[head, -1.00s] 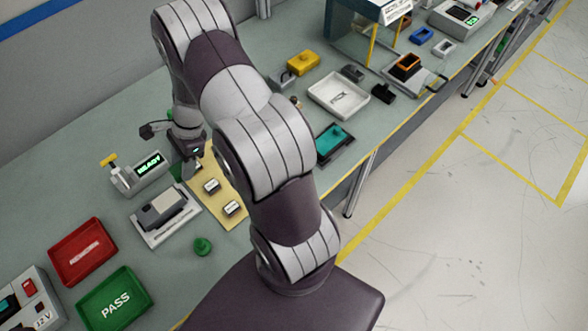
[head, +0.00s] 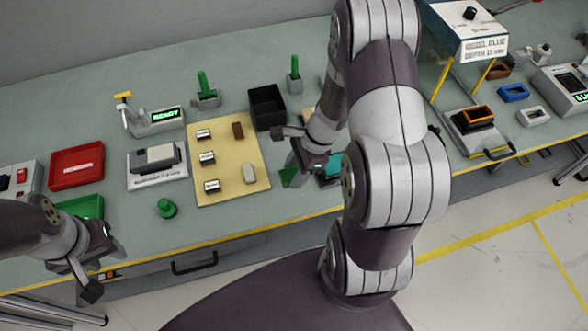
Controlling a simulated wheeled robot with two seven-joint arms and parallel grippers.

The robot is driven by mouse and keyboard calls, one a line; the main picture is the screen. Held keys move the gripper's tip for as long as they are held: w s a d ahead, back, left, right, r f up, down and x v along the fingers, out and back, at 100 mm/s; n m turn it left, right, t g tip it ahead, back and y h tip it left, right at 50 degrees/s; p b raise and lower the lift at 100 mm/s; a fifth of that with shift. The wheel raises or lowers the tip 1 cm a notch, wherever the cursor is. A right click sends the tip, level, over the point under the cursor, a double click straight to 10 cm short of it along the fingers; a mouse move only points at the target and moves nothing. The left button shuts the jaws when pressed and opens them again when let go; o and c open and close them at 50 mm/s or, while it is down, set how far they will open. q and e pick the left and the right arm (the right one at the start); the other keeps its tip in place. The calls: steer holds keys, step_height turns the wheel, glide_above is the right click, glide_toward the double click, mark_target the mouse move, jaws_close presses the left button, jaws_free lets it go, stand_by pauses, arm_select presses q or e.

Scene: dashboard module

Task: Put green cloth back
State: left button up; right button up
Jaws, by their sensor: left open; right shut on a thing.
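The green cloth (head: 289,177) hangs as a small dark green piece at my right gripper (head: 298,163), which is shut on it. They are just right of the tan mat and left of a teal pad (head: 331,166) on a dark holder, partly hidden by my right arm. I cannot tell whether the cloth touches the table. My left gripper (head: 98,265) is open and empty at the lower left, in front of the green tray (head: 83,208).
The tan mat (head: 230,188) carries several small parts. A red tray (head: 77,166), a grey fixture (head: 157,163) and a green knob (head: 167,208) are to the left. My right arm hides part of the bench.

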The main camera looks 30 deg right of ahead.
steer(key=w+f, duration=0.1)
steer(key=w, duration=0.1)
steer(key=w+d+f, duration=0.1)
steer(key=w+f, duration=0.1)
steer(key=shift+d+p, duration=0.2)
steer(key=shift+p, duration=0.15)
steer(key=f, duration=0.3)
steer(key=shift+a+f, duration=0.2)
steer(key=shift+f, duration=0.05)
steer(key=shift+d+f, duration=0.1)
steer(key=shift+f, duration=0.2)
steer(key=o, duration=1)
steer(key=shift+w, duration=0.1)
steer(key=shift+r, duration=0.15)
steer(key=v, duration=1.2)
steer(key=n+h, duration=0.4)
steer(key=n, duration=1.7)
glide_toward(291, 170)
steer(key=s+a+r, duration=0.4)
steer(key=s, duration=0.1)
steer(key=shift+a, duration=0.4)
